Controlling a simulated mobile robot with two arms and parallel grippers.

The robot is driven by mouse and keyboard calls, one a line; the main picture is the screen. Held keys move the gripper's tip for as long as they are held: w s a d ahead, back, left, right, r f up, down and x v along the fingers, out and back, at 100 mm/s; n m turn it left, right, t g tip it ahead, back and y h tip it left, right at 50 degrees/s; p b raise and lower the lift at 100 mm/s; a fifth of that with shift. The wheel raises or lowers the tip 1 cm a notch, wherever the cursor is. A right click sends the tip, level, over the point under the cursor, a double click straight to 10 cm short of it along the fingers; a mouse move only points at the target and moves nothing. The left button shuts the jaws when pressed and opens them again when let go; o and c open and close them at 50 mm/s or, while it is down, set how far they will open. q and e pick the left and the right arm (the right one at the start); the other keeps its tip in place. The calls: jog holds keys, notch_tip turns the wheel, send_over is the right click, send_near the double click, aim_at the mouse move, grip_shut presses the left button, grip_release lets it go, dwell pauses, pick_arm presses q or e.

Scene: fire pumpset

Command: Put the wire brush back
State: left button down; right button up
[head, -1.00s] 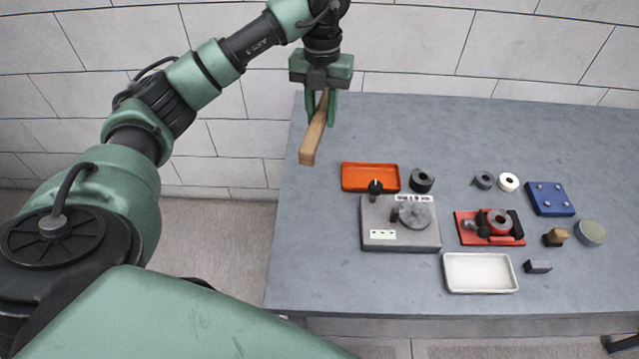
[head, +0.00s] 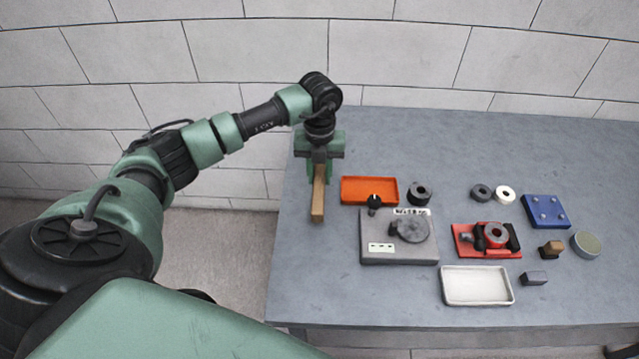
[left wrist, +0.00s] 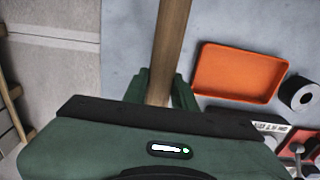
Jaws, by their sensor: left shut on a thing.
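My left gripper (head: 319,170) is shut on the wooden handle of the wire brush (head: 318,205), at the left end of the table. In the left wrist view the brush's handle (left wrist: 170,45) runs up between the fingers of my left gripper (left wrist: 162,88). No bristles show in either view. I cannot tell whether the brush touches the table. The orange tray (head: 369,190) lies empty just right of the gripper; it also shows in the left wrist view (left wrist: 240,72). My right gripper is not in view.
A grey machine (head: 399,250) with a round disc stands right of the brush. A black ring (head: 420,194), a red fixture (head: 487,241), a white tray (head: 477,285) and a blue block (head: 545,211) lie further right. The table's back strip is clear.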

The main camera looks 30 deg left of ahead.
aim_at(319, 186)
pick_arm(q)
notch_tip(319, 186, down, 4)
jog(key=shift+f+p, duration=0.1)
jog(key=shift+p, duration=0.2)
jog(key=shift+f, duration=0.2)
jog(key=c, duration=1.1)
grip_release()
jog(key=shift+r, duration=0.1)
